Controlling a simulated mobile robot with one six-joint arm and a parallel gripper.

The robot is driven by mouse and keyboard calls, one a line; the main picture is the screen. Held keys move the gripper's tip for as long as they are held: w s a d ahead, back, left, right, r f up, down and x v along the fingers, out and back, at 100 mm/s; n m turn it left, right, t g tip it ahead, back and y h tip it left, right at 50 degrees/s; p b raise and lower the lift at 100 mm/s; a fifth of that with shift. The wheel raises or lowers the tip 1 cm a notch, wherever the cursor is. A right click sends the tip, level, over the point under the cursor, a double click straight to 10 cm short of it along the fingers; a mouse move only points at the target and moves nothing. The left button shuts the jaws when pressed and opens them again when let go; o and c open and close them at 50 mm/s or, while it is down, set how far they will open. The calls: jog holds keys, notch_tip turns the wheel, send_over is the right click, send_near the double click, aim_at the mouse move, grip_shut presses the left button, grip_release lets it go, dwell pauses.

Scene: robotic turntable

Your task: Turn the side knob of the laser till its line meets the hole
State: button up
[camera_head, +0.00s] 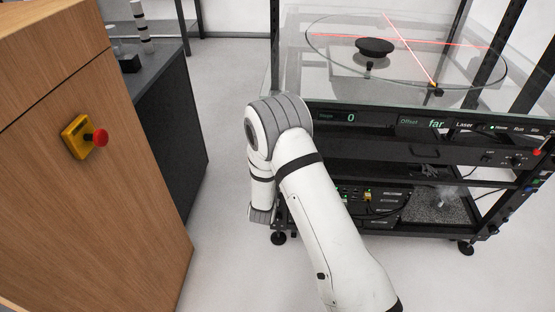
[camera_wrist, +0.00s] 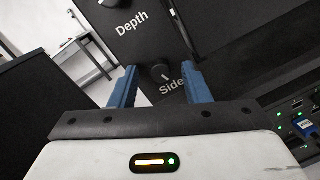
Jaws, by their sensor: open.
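In the wrist view, the Side knob (camera_wrist: 160,73) is a small dark round knob with a pale mark, on a black panel above the "Side" label. My gripper (camera_wrist: 160,84) is open, its two blue fingers apart with the knob showing between their tips. I cannot tell how far the tips are from the panel. In the head view, red laser lines (camera_head: 408,42) cross over the glass disc (camera_head: 330,62), right of a black round piece (camera_head: 374,46) on a stand. I cannot make out the hole. The display (camera_head: 421,124) reads Offset "far".
Another knob (camera_wrist: 108,3) sits by the "Depth" label at the wrist view's top. The black rack (camera_head: 440,150) holds shelves and electronics under the glass. A wooden cabinet (camera_head: 100,200) with a red stop button (camera_head: 99,138) stands left. Pale floor lies between.

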jog(key=s+a+p, duration=0.1)
jog(key=s, duration=0.6)
jog(key=shift+s+f, duration=0.15)
jog(key=shift+s, duration=0.25)
jog(key=d+r+m+g+y+p, duration=0.1)
jog(key=d+r+m+g+p, duration=0.15)
jog(key=r+m, duration=0.4)
jog(key=d+r+m+g+y+p, duration=0.2)
jog(key=r+m+g+p, duration=0.15)
jog(key=r, duration=0.55)
jog(key=d+r+m+g+y+p, duration=0.1)
jog(key=d+r+m+g+p, duration=0.1)
jog(key=r+m+p, duration=0.45)
jog(key=s+d+r+m+g+p, duration=0.2)
jog(key=s+d+r+m, duration=0.2)
jog(key=s, duration=0.5)
jog(key=s+d+r+m+g+h+p, duration=0.1)
jog(key=s+d+r+m+g+p, duration=0.1)
jog(key=s+r, duration=0.6)
jog(key=s+d+r+m+g+p, duration=0.2)
jog(key=s+d+r+m, duration=0.4)
jog(key=s, duration=0.4)
jog(key=shift+s+d+r+m+g, duration=0.15)
jog(key=shift+d+r+m+g, duration=0.25)
jog(key=shift+d+g, duration=0.5)
